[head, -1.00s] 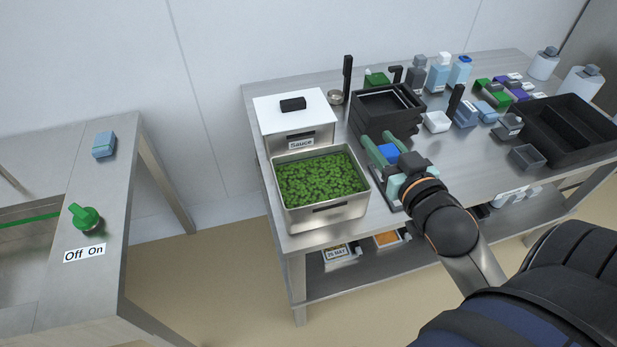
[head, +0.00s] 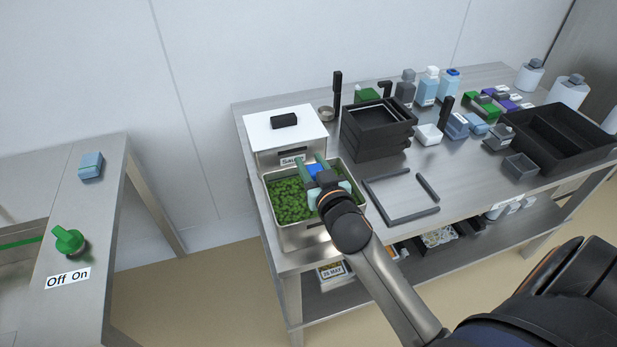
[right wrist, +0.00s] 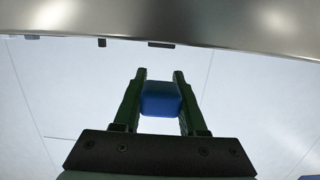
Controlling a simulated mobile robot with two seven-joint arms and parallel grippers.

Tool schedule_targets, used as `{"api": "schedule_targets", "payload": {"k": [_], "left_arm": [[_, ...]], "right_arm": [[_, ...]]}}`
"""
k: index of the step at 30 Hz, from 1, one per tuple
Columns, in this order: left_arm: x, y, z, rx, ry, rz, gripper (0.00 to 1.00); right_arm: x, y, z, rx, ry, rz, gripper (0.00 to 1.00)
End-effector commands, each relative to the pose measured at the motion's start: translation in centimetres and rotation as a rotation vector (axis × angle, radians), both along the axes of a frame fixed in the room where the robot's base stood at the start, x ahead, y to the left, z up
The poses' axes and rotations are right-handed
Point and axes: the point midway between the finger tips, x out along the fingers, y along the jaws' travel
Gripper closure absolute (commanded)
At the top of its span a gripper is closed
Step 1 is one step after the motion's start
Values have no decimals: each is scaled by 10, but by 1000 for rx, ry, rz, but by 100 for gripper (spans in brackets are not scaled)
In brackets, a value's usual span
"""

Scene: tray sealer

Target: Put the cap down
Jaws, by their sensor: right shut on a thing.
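The blue cap (head: 316,171) is held between the green fingers of my right gripper (head: 314,164). In the right wrist view the cap (right wrist: 160,98) sits between both fingers of the gripper (right wrist: 159,80), clear of other things. In the head view the gripper is over the steel container (head: 290,238) of green leaves and hides part of it. I cannot tell how high the cap is above the leaves. My left gripper is not in view.
A white-lidded sauce container (head: 258,130) stands behind. Stacked black trays (head: 378,145) and several bottles stand further back. A green off/on knob (head: 69,238) is at the left.

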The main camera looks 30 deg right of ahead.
Motion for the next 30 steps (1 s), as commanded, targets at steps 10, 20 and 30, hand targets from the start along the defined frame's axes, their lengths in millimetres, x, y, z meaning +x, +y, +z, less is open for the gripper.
{"api": "schedule_targets", "payload": {"k": [10, 20, 30], "left_arm": [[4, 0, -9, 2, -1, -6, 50], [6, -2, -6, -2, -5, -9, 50], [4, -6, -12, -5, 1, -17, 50]], "right_arm": [[5, 3, -38, 1, 2, 2, 100], [5, 3, -40, 0, 1, 1, 100], [5, 3, -51, 2, 0, 2, 100]]}}
